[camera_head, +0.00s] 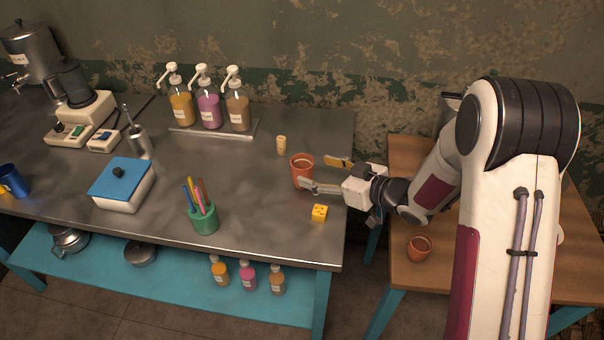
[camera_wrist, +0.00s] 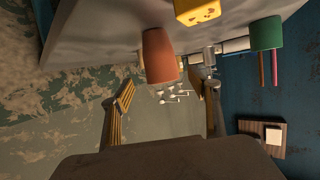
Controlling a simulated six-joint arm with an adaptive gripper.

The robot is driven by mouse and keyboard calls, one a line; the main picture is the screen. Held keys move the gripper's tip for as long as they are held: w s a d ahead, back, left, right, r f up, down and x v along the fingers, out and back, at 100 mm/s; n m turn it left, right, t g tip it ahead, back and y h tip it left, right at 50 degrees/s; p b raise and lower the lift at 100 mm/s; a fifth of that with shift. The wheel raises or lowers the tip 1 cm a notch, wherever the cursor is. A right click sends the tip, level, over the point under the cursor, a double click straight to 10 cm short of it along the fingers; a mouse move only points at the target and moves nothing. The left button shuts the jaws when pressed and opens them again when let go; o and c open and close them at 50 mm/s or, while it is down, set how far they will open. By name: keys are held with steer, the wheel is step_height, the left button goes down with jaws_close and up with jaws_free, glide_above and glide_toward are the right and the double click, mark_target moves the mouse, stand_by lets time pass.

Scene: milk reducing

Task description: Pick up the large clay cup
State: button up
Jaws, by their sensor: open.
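The large clay cup (camera_head: 302,170) stands upright on the metal table near its right side. It is orange-brown and also shows in the wrist view (camera_wrist: 159,55), upside down in that picture and ahead of my fingers. My gripper (camera_head: 314,172) is open and comes in from the right, low over the table. One finger is behind the cup's right side and the other is in front of it. The wrist view shows the fingers (camera_wrist: 163,88) spread to either side of the cup, with nothing held. I cannot tell whether a finger touches it.
A green pen holder (camera_head: 203,219) is left. Pump bottles (camera_head: 208,110) stand at the back. Another clay cup (camera_head: 419,249) is on the wooden table (camera_head: 400,282).

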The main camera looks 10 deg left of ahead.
mark_target(302, 164)
steer(key=shift+w+a+f, duration=0.2)
steer(key=shift+w+a, duration=0.1)
steer(key=shift+a, duration=0.15)
steer(key=shift+a, duration=0.1)
steer(key=shift+x, duration=2.5)
steer(key=shift+f, duration=0.15)
steer(key=c, duration=1.3)
